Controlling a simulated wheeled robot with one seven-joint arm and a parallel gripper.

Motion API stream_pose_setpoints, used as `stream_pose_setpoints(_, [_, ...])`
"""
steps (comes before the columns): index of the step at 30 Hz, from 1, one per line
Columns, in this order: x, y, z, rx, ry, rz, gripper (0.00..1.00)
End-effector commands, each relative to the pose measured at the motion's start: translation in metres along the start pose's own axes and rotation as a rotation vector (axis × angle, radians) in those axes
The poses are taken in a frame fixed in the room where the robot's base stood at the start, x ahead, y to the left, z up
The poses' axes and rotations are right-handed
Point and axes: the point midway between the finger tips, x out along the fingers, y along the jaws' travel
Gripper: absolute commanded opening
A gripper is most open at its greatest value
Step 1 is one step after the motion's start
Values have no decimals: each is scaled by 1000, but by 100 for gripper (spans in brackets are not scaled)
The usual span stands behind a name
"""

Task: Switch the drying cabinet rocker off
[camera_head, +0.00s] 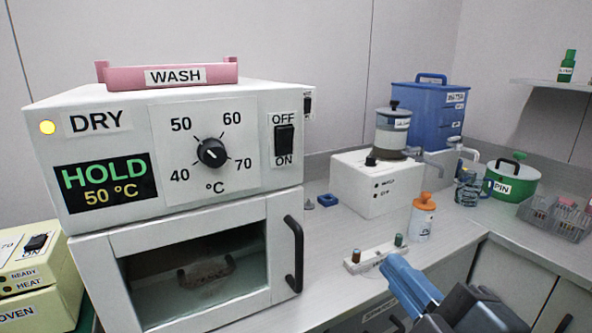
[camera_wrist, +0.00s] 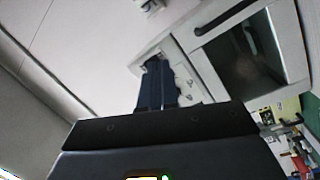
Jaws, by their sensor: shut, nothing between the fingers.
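The drying cabinet (camera_head: 215,220) is a white box labelled DRY at the left of the head view. Its black rocker (camera_head: 284,141) sits on the upper front panel, right of the dial, between OFF above and ON below. The display reads HOLD 50 °C and a yellow lamp is lit. I cannot tell which way the rocker is tilted. My gripper (camera_head: 408,284) is shut and empty, lower right of the cabinet and apart from the rocker. In the wrist view my gripper (camera_wrist: 157,84) points toward the cabinet (camera_wrist: 285,40), which appears tilted; the rocker is not clear there.
The cabinet's door handle (camera_head: 294,254) juts out below the rocker. A pink WASH tray (camera_head: 170,74) lies on top. A small rack (camera_head: 375,256), an orange-capped bottle (camera_head: 422,218) and a white machine (camera_head: 375,185) stand on the counter. A cream oven (camera_head: 35,275) is at left.

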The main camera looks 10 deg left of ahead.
Motion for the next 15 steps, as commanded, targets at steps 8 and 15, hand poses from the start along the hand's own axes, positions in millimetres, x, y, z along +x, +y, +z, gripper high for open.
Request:
stream_pose_setpoints(8, [38, 41, -43, -298, 136, 8, 0])
stream_pose_setpoints(15, [49, 58, -64, -442, 193, 13, 0])
